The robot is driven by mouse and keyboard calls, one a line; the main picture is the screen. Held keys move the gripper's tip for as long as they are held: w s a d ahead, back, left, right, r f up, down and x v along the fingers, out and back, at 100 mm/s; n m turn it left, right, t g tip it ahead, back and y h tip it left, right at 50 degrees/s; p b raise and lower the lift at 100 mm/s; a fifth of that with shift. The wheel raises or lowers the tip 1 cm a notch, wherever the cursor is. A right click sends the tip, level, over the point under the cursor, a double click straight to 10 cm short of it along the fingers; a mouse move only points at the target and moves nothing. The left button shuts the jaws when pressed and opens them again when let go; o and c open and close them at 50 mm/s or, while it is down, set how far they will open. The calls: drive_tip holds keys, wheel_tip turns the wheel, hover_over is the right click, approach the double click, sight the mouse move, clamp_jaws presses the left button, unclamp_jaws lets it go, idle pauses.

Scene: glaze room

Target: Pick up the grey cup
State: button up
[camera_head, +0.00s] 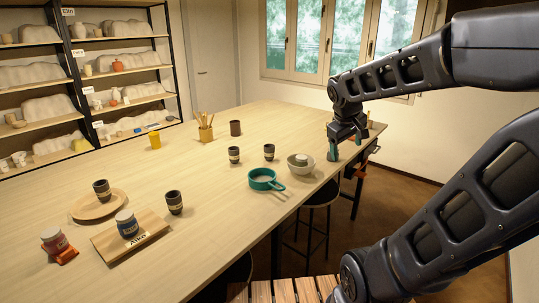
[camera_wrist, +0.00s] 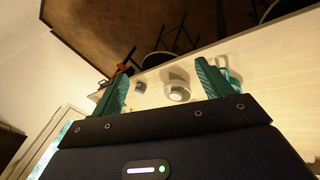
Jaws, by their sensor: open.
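A pale bowl (camera_head: 293,168) stands near the table's right edge, with a small grey cup (camera_head: 303,157) that appears to sit in it. My gripper (camera_head: 345,148) is open and empty, to the right of the bowl and apart from it, near the table's edge. In the wrist view the bowl (camera_wrist: 179,96) shows between the two teal fingers (camera_wrist: 163,78), some way off. The cup's details are too small to tell there.
A teal pan (camera_head: 262,181) stands just left of the bowl. Dark banded cups (camera_head: 269,152) stand behind it, with others at the near left. A pencil holder (camera_head: 206,133) and brown cup (camera_head: 236,128) are farther back. Stools (camera_head: 318,200) stand beside the table; its middle is mostly clear.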

drive_tip(key=w+f+n+h, duration=0.25)
drive_tip(key=w+n, duration=0.45)
drive_tip(key=w, duration=0.8)
drive_tip(key=n+t+h, duration=0.3)
drive_tip(key=n+t, duration=0.2)
drive_tip(key=n, duration=0.7)
hover_over(268, 149)
drive_tip(key=s+d, duration=0.7)
drive_tip(key=s, duration=0.5)
wheel_tip(268, 149, down, 9)
drive_tip(key=w+a+f+n+t+y, duration=0.1)
drive_tip(key=w+a+f+n+t, duration=0.2)
drive_tip(key=w+a+f+n, duration=0.55)
drive_tip(key=shift+m, duration=0.85)
drive_tip(key=w+f, duration=0.1)
drive_tip(key=w+d+f, duration=0.1)
drive_tip(key=w, duration=0.1)
drive_tip(key=shift+w+f, duration=0.1)
drive_tip(key=shift+f, duration=0.2)
drive_tip(key=shift+a+x, duration=0.2)
drive_tip(key=shift+x, duration=2.45)
drive_tip(key=shift+w, duration=0.15)
drive_tip(key=c, duration=1.1)
drive_tip(key=shift+r, duration=0.1)
drive_tip(key=shift+c, duration=0.2)
wheel_tip(268, 149, up, 20)
